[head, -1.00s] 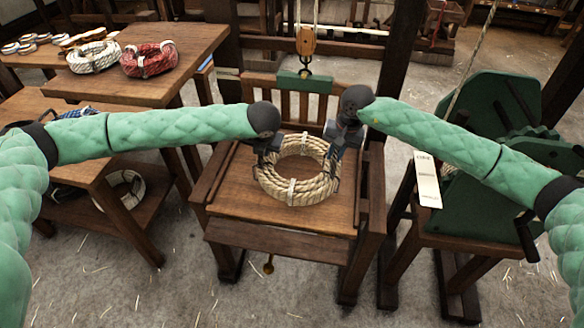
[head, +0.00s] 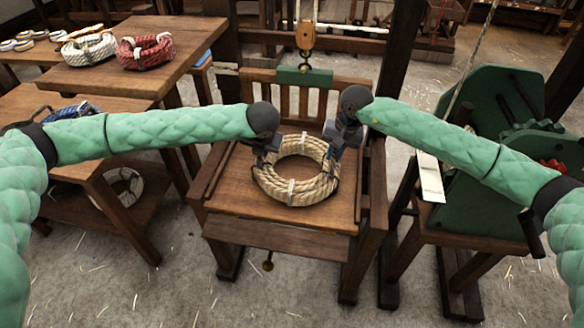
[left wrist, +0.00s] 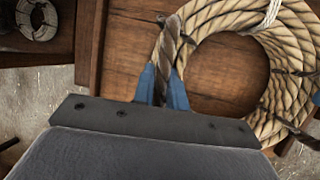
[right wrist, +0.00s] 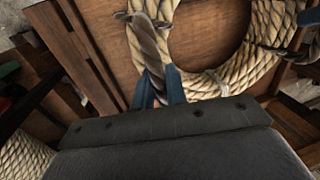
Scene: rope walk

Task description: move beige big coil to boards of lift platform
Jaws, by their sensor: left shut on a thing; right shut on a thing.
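The beige big coil (head: 291,190) is a thick ring of rope with pale ties. It is over the wooden boards (head: 230,190) of the lift platform; I cannot tell whether it rests on them or hangs just above. My left gripper (head: 264,160) is shut on a darker strap at the coil's left side, clearest in the left wrist view (left wrist: 162,85). My right gripper (head: 334,155) is shut on a similar strap at its right side, clearest in the right wrist view (right wrist: 158,88). The boards show through the coil's middle.
A table at the left back carries a white coil (head: 89,48) and a red coil (head: 145,51). A lower bench with a shelf (head: 130,215) stands left of the platform. A green machine (head: 490,170) on a wooden frame stands close on the right. A pulley block (head: 306,36) hangs behind the platform.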

